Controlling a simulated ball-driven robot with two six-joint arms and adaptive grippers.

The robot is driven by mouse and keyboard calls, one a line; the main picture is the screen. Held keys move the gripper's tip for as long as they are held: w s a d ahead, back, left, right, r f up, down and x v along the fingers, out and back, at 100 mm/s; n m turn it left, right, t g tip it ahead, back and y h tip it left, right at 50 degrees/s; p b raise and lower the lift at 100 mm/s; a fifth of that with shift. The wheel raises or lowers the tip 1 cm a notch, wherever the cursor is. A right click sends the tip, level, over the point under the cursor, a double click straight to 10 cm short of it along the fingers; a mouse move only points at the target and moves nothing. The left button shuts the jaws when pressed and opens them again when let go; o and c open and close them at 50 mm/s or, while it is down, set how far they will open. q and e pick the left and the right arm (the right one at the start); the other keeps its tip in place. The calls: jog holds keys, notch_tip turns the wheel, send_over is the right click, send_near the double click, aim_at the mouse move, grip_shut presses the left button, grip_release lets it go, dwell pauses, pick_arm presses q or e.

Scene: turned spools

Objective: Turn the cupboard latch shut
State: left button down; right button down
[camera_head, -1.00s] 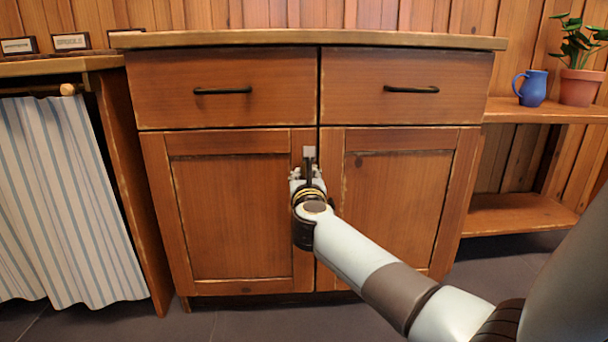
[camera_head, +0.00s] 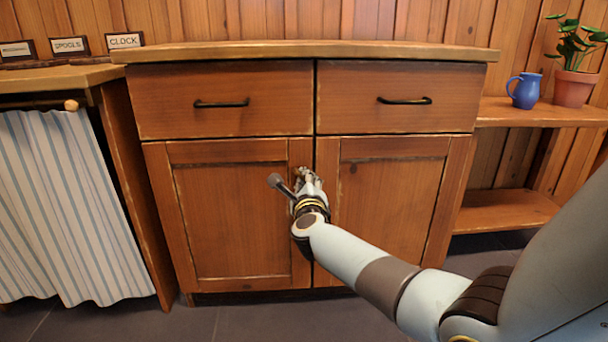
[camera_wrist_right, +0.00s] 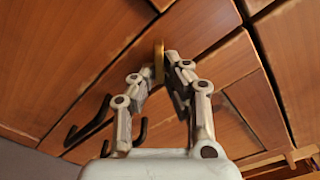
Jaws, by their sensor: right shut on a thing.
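The cupboard (camera_head: 225,220) has two lower doors, both closed, meeting at a middle seam. My right gripper (camera_head: 304,174) is at the upper part of this seam and is rolled over to the left. It hides nearly all of the latch in the head view. In the right wrist view my right gripper (camera_wrist_right: 161,76) has its fingers shut on the brass-coloured latch (camera_wrist_right: 158,60), which shows as a narrow bar between the fingertips. How far the latch lies across the seam cannot be told. My left gripper is not in view.
Two drawers with dark handles (camera_head: 221,104) are above the doors. A striped curtain (camera_head: 70,205) hangs at the left. A shelf (camera_head: 540,113) at the right holds a blue jug (camera_head: 526,91) and a potted plant (camera_head: 573,87). Small signs (camera_head: 69,45) stand at the back left.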

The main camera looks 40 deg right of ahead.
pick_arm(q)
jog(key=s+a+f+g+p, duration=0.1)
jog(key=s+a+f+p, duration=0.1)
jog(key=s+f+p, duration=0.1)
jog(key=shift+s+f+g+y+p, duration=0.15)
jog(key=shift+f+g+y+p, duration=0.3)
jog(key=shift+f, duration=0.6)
pick_arm(e)
jog(key=shift+d+r+n, duration=0.1)
jog(key=shift+r+n, duration=0.1)
jog(key=shift+n, duration=1.8)
jog(key=shift+r+n, duration=0.15)
jog(key=shift+n, duration=1.85)
jog(key=c, duration=1.4)
grip_release()
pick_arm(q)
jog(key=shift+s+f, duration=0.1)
pick_arm(e)
jog(key=shift+s, duration=0.1)
jog(key=v, duration=1.2)
jog(key=shift+f, duration=0.1)
